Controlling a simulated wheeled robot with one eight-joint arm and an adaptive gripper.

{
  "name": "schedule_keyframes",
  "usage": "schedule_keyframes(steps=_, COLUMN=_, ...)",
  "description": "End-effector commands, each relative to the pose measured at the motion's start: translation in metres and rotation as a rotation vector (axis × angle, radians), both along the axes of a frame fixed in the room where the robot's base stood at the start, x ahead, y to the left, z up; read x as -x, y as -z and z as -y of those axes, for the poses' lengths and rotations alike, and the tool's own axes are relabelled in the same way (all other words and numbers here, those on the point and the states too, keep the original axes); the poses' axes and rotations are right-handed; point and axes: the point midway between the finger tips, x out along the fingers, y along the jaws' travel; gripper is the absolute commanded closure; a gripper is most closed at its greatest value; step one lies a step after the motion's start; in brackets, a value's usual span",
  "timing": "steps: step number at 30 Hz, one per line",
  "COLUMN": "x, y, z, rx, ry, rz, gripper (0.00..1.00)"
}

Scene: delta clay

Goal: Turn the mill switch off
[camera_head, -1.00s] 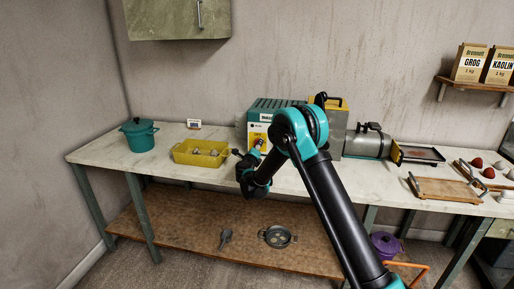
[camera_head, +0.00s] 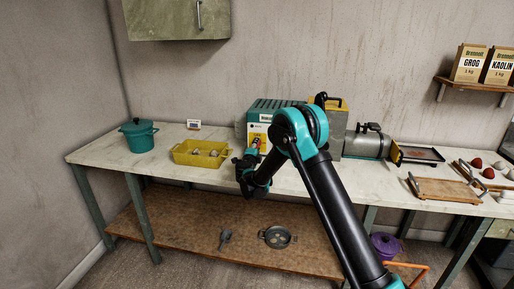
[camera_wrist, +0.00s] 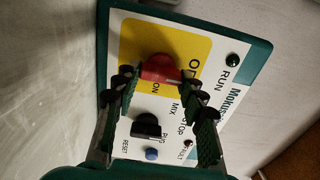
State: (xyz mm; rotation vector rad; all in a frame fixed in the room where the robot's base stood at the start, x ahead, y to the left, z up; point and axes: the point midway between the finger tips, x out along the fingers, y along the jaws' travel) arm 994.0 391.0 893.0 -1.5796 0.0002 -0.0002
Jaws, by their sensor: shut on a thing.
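The mill (camera_head: 278,104) stands on the bench behind my arm, with its white and yellow control panel facing me. The wrist view shows the panel (camera_wrist: 135,27) close up, tilted in the picture. The red switch (camera_wrist: 158,67) sits on the yellow field, beside an "ON" label and another label starting with "O" that is partly hidden. My gripper (camera_wrist: 161,82) is shut on the red switch, one finger on each side. In the head view my gripper (camera_head: 254,150) is at the panel, and my arm hides part of the mill. The switch's exact setting is hard to read.
A black selector (camera_wrist: 146,126), a blue reset button (camera_wrist: 152,154) and a dark green run lamp (camera_wrist: 232,61) are near the switch. A yellow bin (camera_head: 199,158) and a teal pot (camera_head: 139,137) stand to the left. Bench space between the bin and the pot is clear.

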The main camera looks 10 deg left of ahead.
Motion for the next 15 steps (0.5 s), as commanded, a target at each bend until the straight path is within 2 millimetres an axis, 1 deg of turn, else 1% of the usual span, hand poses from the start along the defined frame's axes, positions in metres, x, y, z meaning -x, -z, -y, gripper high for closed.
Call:
schedule_keyframes(steps=12, x=0.0008, y=0.0004, z=-0.0012, rx=0.007, ry=-0.002, rz=0.000, gripper=0.88)
schedule_keyframes(steps=13, x=0.0008, y=0.0005, z=-0.0012, rx=0.007, ry=-0.002, rz=0.000, gripper=0.58)
schedule_keyframes(steps=15, x=0.0008, y=0.0004, z=-0.0011, rx=0.007, ry=-0.002, rz=0.000, gripper=0.49)
